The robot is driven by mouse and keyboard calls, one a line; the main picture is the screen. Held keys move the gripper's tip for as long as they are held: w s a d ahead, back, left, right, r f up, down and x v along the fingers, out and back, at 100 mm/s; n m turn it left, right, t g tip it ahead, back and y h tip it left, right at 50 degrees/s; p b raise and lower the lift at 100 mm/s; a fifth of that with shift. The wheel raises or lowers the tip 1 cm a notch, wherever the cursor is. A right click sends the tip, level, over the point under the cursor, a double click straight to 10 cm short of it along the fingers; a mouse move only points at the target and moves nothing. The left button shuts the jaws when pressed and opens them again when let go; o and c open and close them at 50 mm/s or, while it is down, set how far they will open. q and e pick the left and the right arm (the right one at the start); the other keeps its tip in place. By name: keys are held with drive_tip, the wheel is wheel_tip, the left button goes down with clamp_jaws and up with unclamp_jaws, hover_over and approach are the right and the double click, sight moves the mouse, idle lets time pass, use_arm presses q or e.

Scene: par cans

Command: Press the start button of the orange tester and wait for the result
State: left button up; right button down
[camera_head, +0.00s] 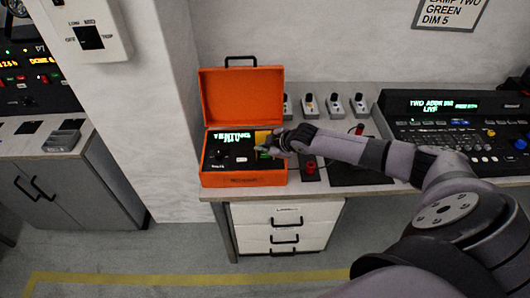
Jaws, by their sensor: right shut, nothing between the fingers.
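The orange tester (243,179) is an open case on the desk, its lid raised at the back. My right gripper (266,150) is shut and empty, at the right part of the tester's panel, beside a yellow patch. A small green spot shows by the fingertips. The start button cannot be made out clearly, and the gripper covers part of the panel. I cannot tell whether the fingertips touch the panel. My left gripper is not in view.
A lighting console (455,120) with green text stands at the right of the desk (347,191). Several small switch units stand along the wall. A red-topped device (310,169) lies right of the tester. Drawers (285,237) are below. A white pillar stands left.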

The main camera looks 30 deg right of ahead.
sight(264, 156)
wheel_tip(264, 156, up, 5)
drive_tip(key=p, duration=0.4)
drive_tip(key=shift+p, duration=0.4)
idle(0.6)
